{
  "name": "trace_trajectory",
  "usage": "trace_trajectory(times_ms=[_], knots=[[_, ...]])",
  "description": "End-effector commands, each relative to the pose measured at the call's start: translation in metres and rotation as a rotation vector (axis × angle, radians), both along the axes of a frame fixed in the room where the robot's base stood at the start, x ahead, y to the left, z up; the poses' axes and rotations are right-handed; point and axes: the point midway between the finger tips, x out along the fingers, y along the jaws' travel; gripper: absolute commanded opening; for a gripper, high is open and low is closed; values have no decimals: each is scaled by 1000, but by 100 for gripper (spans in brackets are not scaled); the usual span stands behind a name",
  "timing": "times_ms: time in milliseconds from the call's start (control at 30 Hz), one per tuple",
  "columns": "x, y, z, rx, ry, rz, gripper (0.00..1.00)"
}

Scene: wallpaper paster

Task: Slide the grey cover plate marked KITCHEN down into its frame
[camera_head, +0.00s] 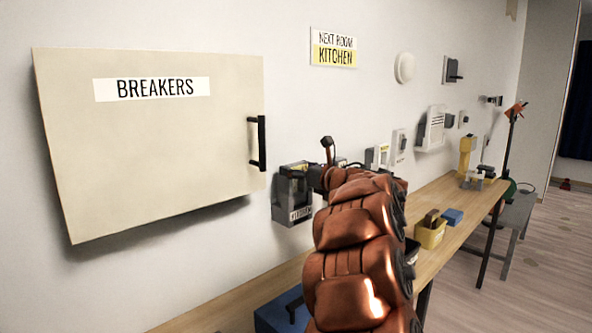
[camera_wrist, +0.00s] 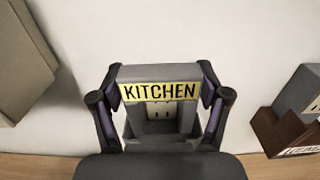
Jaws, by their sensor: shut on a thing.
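The grey cover plate marked KITCHEN (camera_wrist: 159,72) is between the two fingers of my gripper (camera_wrist: 161,84) in the wrist view, its yellow label facing the camera. The fingers are shut on its left and right sides. The grey frame (camera_wrist: 190,122) shows just below and behind the plate, with part of a pale socket (camera_wrist: 160,112) visible in it. I cannot tell whether the plate's lower edge is inside the frame. In the head view, a grey wall unit with a KITCHEN label (camera_head: 293,214) shows left of my arm, which hides most of my gripper.
A large cream BREAKERS panel (camera_head: 150,140) with a black handle is on the wall at left. Another grey unit (camera_wrist: 300,92) and a brown labelled piece (camera_wrist: 275,133) are at right in the wrist view. The wooden bench (camera_head: 440,190) holds a yellow bin (camera_head: 430,235) and blue items.

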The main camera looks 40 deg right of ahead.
Motion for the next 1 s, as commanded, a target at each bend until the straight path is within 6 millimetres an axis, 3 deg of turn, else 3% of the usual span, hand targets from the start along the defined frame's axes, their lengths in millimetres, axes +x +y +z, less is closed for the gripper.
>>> trace_trajectory(times_ms=[367, 400, 600, 1000], knots=[[0, 0, -8, 0, 0, 0, 40], [0, 0, -7, 0, 0, 0, 78], [0, 0, -7, 0, 0, 0, 98], [-3, 0, -7, 0, 0, -1, 100]])
